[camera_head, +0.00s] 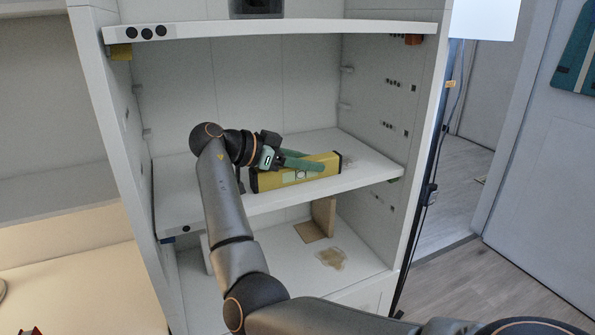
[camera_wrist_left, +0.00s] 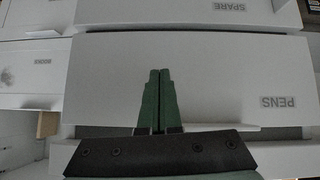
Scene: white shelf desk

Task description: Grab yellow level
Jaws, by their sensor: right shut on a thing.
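The yellow level (camera_head: 297,175) is a long yellow bar with dark ends on the middle shelf board (camera_head: 225,205) in the head view. It sits near the front edge; I cannot tell whether it still touches the board. My right gripper (camera_head: 314,161) reaches in from the left side of it, with green fingers shut on the level and partly covering its top. My left gripper (camera_wrist_left: 158,72) shows only in the left wrist view, with its green fingers close together and nothing between them.
The upper shelf board (camera_head: 300,27) is above my right arm. Below stand a small brown wooden piece (camera_head: 323,214) and a tan patch (camera_head: 331,259).

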